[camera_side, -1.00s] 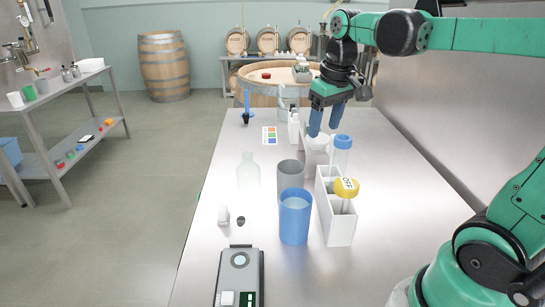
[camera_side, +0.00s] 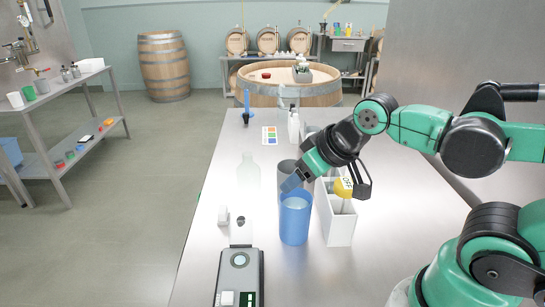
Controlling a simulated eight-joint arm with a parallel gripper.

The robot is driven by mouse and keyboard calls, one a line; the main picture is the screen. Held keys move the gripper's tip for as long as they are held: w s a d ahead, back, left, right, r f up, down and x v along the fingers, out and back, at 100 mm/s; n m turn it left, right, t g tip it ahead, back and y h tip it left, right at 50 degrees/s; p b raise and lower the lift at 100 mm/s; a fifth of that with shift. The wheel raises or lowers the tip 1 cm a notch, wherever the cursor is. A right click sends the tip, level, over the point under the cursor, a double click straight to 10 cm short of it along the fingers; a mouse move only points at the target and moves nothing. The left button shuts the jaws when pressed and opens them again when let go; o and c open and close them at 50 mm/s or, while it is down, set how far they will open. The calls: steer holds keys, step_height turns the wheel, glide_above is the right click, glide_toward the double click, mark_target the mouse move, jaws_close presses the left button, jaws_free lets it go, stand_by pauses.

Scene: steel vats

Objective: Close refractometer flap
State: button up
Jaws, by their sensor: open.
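The refractometer (camera_side: 239,277) is a dark grey device with a round pale window, lying on the steel table at the front left. A pale flap (camera_side: 241,234) stands up at its far end, apart from the window.
A white rack (camera_side: 340,226) with a yellow-topped item (camera_side: 343,187) stands right of the cups, partly behind my arm. A clear bottle (camera_side: 248,172) and a small white piece (camera_side: 223,216) stand left.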

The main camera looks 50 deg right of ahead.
steer(key=m+g+y, duration=0.3)
steer(key=m+g, duration=0.6)
steer(key=g, duration=0.1)
glide_above(241, 216)
steer(key=w+d, duration=0.2)
step_height(241, 216, down, 3)
steer(key=shift+x, duration=2.8)
steer(key=shift+s+a, duration=0.15)
steer(key=shift+s, duration=0.05)
jaws_close()
